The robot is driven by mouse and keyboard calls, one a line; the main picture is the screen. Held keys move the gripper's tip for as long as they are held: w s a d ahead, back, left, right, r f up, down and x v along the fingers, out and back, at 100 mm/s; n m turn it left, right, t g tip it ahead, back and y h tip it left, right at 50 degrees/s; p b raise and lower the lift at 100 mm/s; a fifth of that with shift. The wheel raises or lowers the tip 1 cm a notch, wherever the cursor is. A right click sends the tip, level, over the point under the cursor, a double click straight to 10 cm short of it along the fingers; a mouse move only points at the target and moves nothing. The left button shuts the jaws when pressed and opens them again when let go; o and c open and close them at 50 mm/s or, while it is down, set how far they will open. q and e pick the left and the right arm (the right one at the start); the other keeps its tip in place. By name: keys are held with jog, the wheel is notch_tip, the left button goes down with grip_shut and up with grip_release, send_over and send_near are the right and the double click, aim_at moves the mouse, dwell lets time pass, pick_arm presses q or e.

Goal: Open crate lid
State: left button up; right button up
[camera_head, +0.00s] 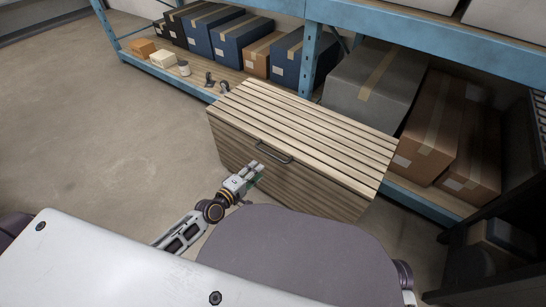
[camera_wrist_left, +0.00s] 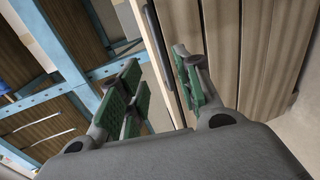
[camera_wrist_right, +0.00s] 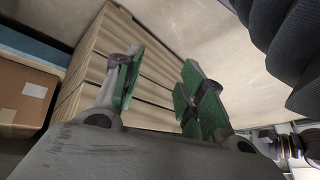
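The wooden slatted crate (camera_head: 285,178) stands on the floor, and its slatted lid (camera_head: 310,120) lies flat and shut on top. A dark bar handle (camera_head: 273,153) sits at the lid's front edge. My left gripper (camera_head: 257,169) is just in front of and below the handle, apart from it. In the left wrist view its green-padded fingers (camera_wrist_left: 160,68) are spread and empty, with the handle (camera_wrist_left: 157,36) beyond them. My right gripper is out of the head view; in the right wrist view its fingers (camera_wrist_right: 162,66) are open and empty, with the crate (camera_wrist_right: 105,62) behind.
A blue metal shelf (camera_head: 312,55) runs behind the crate, holding blue boxes (camera_head: 240,42), a grey box (camera_head: 365,85) and brown cartons (camera_head: 430,130). A dark rack (camera_head: 500,215) stands at the right. The floor (camera_head: 110,110) left of the crate is clear.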

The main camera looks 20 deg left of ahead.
aim_at(273, 155)
pick_arm(q)
jog(key=b+x, duration=0.3)
jog(key=x, duration=0.9)
jog(key=shift+w, duration=0.1)
pick_arm(e)
notch_tip(273, 155, down, 6)
jog(key=a+t, duration=0.1)
jog(key=shift+f+m+y, duration=0.25)
jog(key=shift+m+y, duration=0.15)
jog(key=shift+a, duration=0.1)
pick_arm(q)
grip_shut()
pick_arm(e)
jog(key=shift+w+r, duration=0.1)
jog(key=shift+w, duration=0.05)
jog(key=shift+w, duration=0.1)
